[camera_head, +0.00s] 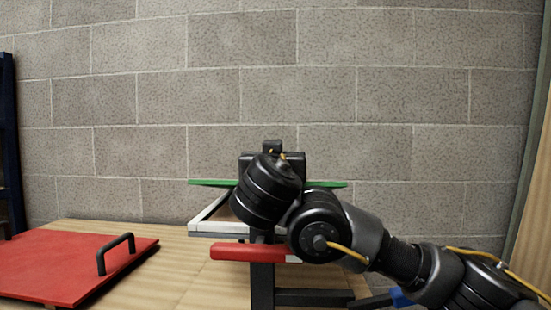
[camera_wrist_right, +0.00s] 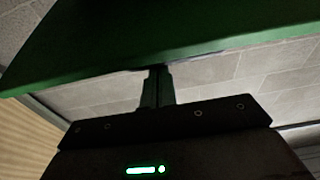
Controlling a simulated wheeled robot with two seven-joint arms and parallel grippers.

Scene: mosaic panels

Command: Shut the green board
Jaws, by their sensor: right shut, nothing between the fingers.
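The green board (camera_head: 210,183) shows nearly edge-on in the head view, about level above a white-edged frame (camera_head: 208,215), with its middle hidden behind my right arm. In the right wrist view the green board (camera_wrist_right: 170,30) spans the top of the picture. My right gripper (camera_wrist_right: 157,72) is shut and empty, its fingertips at the board's near edge; I cannot tell whether they touch it. In the head view my right wrist hides these fingers. My left gripper is in neither view.
A red board (camera_head: 60,262) with a black handle (camera_head: 116,252) lies on the wooden surface (camera_head: 190,270) at the left. A red bar (camera_head: 232,252) is below the white frame. A grey block wall (camera_head: 120,100) stands behind. A small blue piece (camera_head: 401,298) shows under my right arm.

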